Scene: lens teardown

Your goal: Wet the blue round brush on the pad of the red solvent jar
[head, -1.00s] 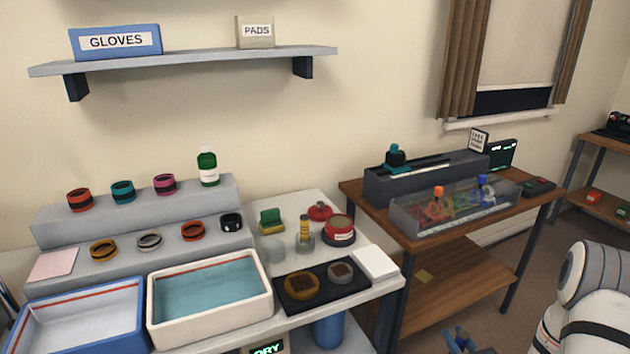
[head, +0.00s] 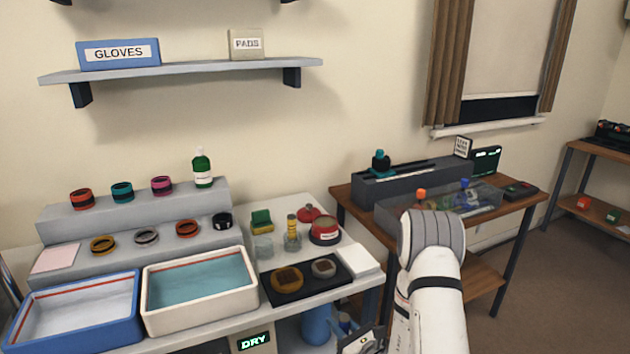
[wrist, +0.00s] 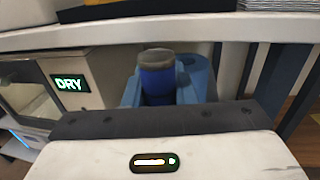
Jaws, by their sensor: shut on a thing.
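The red solvent jar (head: 325,231) stands on the white bench in the head view, with a dark label and its round top uncovered. A red lid-like piece (head: 308,213) lies just behind it. My gripper (head: 356,341) is low in front of the bench at the bottom edge of the head view, below and apart from the jar. In the wrist view it is shut on the blue round brush (wrist: 157,82), a dark blue cylinder with a grey-brown top. Lighter blue shapes flank the brush; whether all are my fingers I cannot tell.
The bench edge (wrist: 110,37) crosses above the brush in the wrist view. A box reading DRY (head: 254,342) and a blue bin (head: 315,326) are under the bench. A black tray (head: 306,281), a white pad (head: 352,262) and small glass jars crowd the jar.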

